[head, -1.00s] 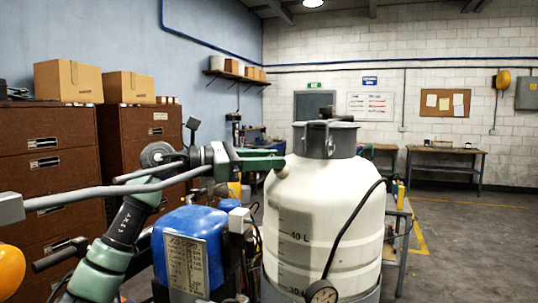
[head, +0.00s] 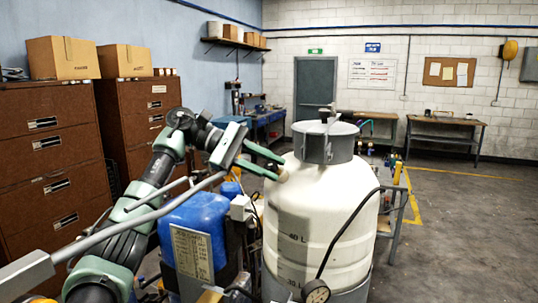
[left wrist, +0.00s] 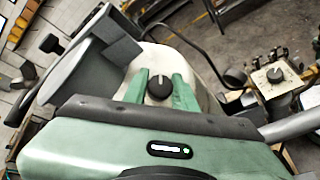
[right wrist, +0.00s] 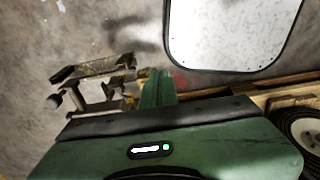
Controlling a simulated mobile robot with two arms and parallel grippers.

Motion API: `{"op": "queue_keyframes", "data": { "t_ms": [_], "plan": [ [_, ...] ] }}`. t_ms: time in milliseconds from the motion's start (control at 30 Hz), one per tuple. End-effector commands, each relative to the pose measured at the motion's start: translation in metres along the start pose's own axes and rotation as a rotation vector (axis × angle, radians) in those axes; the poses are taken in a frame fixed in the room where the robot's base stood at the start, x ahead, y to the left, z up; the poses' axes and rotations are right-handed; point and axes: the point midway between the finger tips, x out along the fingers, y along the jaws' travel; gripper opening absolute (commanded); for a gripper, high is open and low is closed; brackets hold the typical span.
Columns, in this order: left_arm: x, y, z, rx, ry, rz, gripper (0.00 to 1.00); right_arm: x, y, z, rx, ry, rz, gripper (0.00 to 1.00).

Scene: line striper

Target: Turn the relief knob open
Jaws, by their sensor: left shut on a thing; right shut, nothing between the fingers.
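The relief knob (left wrist: 160,87) is a round black knob with a pale pointer line, on the shoulder of the cream tank (head: 310,220). My left gripper (head: 281,167) reaches the tank's upper left shoulder. In the left wrist view its green fingers (left wrist: 160,76) stand on either side of the knob, shut on it. My right gripper (right wrist: 158,85) shows only in the right wrist view, shut and empty, away from the tank.
A grey collar (head: 328,145) tops the tank. A black hose runs down to a gauge (head: 316,291). A blue unit (head: 196,228) stands left of the tank. Another dial (left wrist: 275,75) sits on a beige box. A pale panel (right wrist: 235,30) shows in the right wrist view. Open floor lies at right.

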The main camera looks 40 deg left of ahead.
Motion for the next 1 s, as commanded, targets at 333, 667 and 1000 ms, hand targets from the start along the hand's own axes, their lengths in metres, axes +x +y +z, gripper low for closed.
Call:
{"op": "queue_keyframes", "data": {
  "t_ms": [333,667,1000],
  "plan": [
    [0.0012,-0.0009,-0.0004,0.206,0.009,-0.189,0.00,-0.0041,0.0033,0.0000,-0.001,-0.001,0.004,0.00],
    [0.0017,-0.0026,-0.0017,0.310,0.014,-0.287,0.00,-0.0039,0.0039,0.0002,0.000,-0.001,0.005,0.00],
    [0.0017,-0.0043,-0.0031,0.330,0.016,-0.311,0.00,-0.0038,0.0038,0.0003,0.000,-0.001,0.004,0.00]
  ]
}}
